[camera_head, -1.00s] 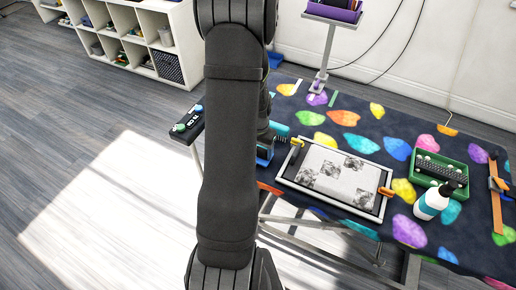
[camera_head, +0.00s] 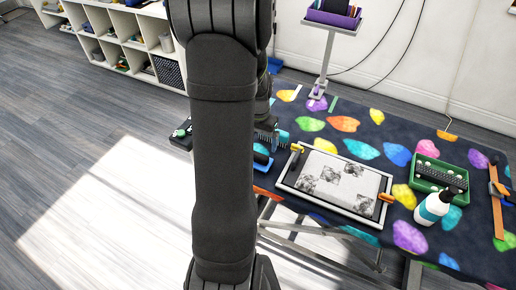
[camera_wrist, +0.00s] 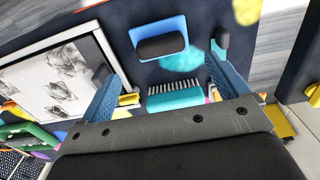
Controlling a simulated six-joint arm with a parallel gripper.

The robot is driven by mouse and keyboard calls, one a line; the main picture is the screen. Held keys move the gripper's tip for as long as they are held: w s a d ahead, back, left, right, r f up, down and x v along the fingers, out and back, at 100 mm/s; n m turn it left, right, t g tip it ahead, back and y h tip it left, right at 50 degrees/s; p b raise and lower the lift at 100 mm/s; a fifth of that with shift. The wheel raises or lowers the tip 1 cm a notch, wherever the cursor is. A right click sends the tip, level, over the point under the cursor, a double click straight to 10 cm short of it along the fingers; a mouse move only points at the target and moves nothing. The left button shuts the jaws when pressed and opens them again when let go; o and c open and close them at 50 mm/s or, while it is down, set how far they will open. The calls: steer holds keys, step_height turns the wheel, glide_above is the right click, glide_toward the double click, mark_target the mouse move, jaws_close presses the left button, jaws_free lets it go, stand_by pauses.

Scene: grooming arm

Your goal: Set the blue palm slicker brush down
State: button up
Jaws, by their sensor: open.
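The blue palm slicker brush (camera_wrist: 160,38), a blue plate with a rounded black grip on top, lies flat on the dark patterned table cover in the wrist view. In the head view only part of its blue plate (camera_head: 262,158) shows beside my arm, left of the framed picture panel. My gripper (camera_wrist: 163,62) is open, its two blue fingers spread wide on either side and apart from the brush, with nothing held between them.
The framed panel (camera_head: 287,184) is to the right. A green tray (camera_head: 419,184) and white bottle (camera_head: 430,209) stand farther right. The table's edge is near.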

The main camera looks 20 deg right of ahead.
step_height(320, 180, up, 4)
steer(key=shift+f, duration=0.1)
stand_by(0.4)
step_height(320, 180, down, 12)
steer(key=shift+f, duration=0.1)
steer(key=shift+r, duration=1.1)
